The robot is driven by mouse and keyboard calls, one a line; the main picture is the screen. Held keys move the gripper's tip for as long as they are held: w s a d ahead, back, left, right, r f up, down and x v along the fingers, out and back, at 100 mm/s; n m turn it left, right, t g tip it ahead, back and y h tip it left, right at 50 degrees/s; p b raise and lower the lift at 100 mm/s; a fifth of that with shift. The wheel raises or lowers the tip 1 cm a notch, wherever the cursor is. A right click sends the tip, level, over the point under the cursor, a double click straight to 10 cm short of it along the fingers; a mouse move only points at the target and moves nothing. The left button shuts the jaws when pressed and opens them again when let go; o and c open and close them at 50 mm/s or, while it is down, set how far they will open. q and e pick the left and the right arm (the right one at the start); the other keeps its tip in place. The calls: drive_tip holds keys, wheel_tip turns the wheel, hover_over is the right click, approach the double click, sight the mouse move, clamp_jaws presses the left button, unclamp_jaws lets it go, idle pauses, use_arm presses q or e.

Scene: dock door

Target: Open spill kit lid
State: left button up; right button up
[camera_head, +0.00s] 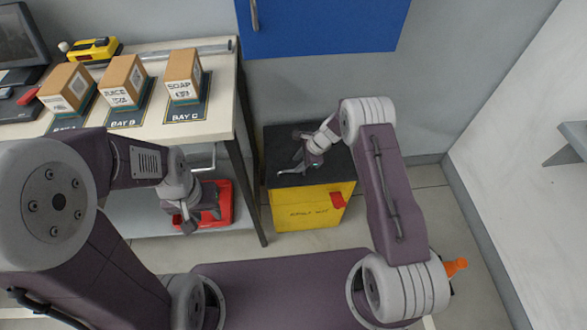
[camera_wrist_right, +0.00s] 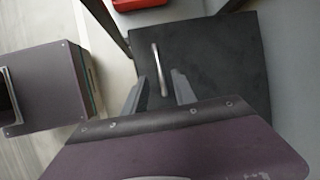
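The spill kit is a yellow box (camera_head: 308,211) with a flat black lid (camera_head: 338,163), standing on the floor in the head view. The lid lies shut on the box. In the right wrist view the black lid (camera_wrist_right: 225,65) fills the middle, with a thin metal handle (camera_wrist_right: 155,56) at its left side. My right gripper (camera_head: 303,169) is over the lid's left part. Its fingers (camera_wrist_right: 160,82) are apart, one on each side of the handle in that view; I cannot tell any contact. My left gripper (camera_head: 187,220) hangs in front of a red case; its finger gap is unclear.
A table (camera_head: 222,110) with several labelled boxes stands left of the spill kit. The red case (camera_head: 222,203) sits on its lower shelf. A blue panel (camera_head: 320,25) is on the wall behind. An orange object (camera_head: 456,266) shows beside my right arm. Floor right of the kit is clear.

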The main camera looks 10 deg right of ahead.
sight(290, 171)
drive_tip(key=x, duration=0.4)
drive_tip(key=shift+a+f+b, duration=0.2)
drive_tip(key=shift+a+b, duration=0.05)
drive_tip(key=shift+b, duration=0.1)
drive_tip(key=shift+w+a+f, duration=0.1)
drive_tip(key=shift+f, duration=0.3)
clamp_jaws()
idle(0.7)
